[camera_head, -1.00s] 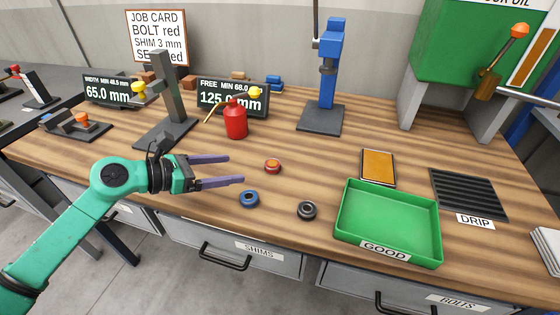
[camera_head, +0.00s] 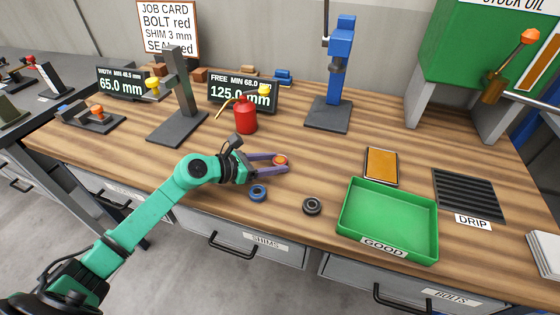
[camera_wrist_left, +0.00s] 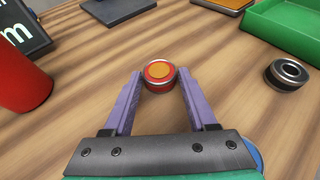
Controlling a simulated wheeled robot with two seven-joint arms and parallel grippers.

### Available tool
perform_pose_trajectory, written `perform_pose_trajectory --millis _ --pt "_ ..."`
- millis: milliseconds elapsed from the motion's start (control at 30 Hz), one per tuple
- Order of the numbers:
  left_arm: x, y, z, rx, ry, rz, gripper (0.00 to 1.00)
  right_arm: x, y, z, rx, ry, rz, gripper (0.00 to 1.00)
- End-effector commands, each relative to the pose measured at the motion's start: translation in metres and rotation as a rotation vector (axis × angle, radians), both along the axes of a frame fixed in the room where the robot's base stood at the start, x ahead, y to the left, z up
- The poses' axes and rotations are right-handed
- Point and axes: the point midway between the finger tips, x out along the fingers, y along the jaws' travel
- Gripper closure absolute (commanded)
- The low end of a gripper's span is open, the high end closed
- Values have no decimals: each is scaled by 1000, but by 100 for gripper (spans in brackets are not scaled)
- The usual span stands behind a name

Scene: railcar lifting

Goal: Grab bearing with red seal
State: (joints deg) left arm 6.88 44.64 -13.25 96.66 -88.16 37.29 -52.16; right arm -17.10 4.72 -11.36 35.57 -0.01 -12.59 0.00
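The bearing with the red seal (camera_head: 281,160) lies on the workbench, with an orange-red top. In the left wrist view the same red-seal bearing (camera_wrist_left: 160,75) sits at the fingertips, between them. My left gripper (camera_head: 284,163) is open, its two purple fingers (camera_wrist_left: 158,88) on either side of the bearing. A narrow gap seems to show beside each finger; contact is not clear. A blue-sealed bearing (camera_head: 258,193) lies just in front of the gripper. A black-sealed bearing (camera_head: 312,206) lies to its right. My right gripper is not in view.
A green tray marked GOOD (camera_head: 388,249) stands to the right. A red oil can (camera_head: 245,117) stands behind the gripper. A blue press (camera_head: 338,75) stands at the back.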

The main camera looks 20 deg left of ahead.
Motion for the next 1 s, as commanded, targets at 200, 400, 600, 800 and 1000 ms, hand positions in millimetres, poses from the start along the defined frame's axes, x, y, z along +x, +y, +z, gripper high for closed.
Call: perform_pose_trajectory --millis 200,400,600,800,1000 --pt "0 0 1 -1 -1 0 100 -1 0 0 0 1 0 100" --pt "0 1 2 0 -1 1 100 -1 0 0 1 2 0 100" --pt "0 1 23 2 -6 -1 100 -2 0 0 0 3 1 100" --pt "0 1 84 6 -12 0 100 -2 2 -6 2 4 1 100" --pt "0 1 151 1 -9 1 100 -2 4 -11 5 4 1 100"
